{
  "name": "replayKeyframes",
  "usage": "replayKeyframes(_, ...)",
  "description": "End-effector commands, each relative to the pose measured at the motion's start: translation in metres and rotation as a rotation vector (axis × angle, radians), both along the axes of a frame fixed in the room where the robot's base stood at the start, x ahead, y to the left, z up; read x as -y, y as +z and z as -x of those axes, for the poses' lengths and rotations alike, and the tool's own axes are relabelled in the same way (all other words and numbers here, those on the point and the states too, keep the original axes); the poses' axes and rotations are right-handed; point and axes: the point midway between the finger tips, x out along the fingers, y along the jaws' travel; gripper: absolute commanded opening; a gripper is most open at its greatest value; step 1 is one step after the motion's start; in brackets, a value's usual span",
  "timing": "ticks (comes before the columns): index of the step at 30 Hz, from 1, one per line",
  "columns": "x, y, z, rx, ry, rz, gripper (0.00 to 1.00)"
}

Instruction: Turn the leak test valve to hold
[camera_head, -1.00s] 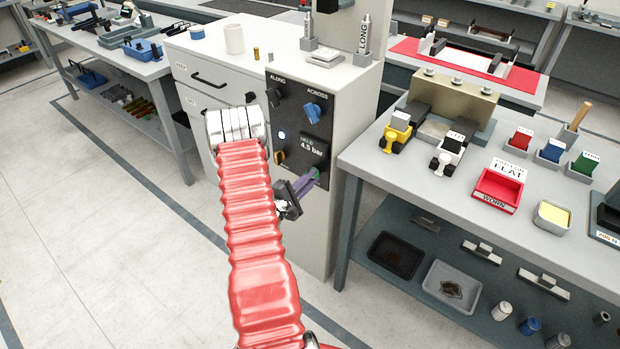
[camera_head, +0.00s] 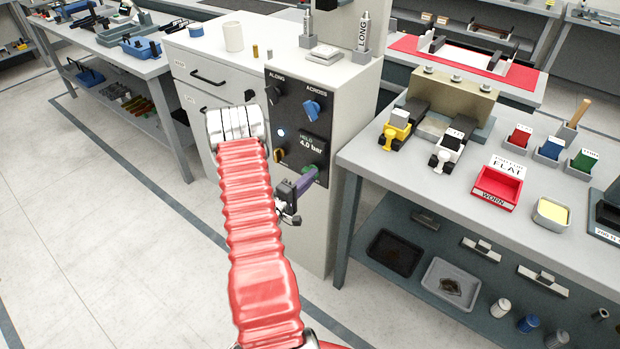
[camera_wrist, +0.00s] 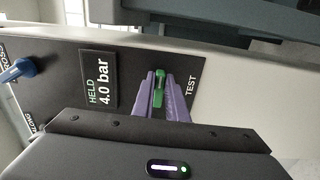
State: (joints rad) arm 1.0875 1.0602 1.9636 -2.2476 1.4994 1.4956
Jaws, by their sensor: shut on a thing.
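The leak test valve is a green knob (camera_wrist: 158,97) by the printed word TEST on the dark panel (camera_head: 290,103) of the grey cabinet. In the wrist view, the two purple fingers of my gripper (camera_wrist: 161,78) are shut on the knob, one on each side. The knob's handle points nearly straight up in that view. In the head view my gripper (camera_head: 312,174) reaches the panel's lower right, and the fingers mostly hide the knob. The display (camera_head: 312,145) reads HELD 4.0 bar, and the wrist view shows the same reading (camera_wrist: 106,95).
A workbench (camera_head: 375,170) with clamps, a red tray (camera_head: 492,190) and small blocks stands close on the right. The floor (camera_head: 110,235) at left is clear.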

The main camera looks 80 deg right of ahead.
Motion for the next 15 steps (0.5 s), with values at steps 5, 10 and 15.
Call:
replayKeyframes(5, -0.0036, -0.0064, 0.0058, -0.001, -0.011, -0.016, 0.14)
replayKeyframes(10, -0.0025, -0.0049, 0.0042, -0.001, -0.008, -0.012, 0.26)
replayKeyframes(15, -0.0016, -0.0029, 0.0024, -0.001, -0.005, -0.008, 0.31)
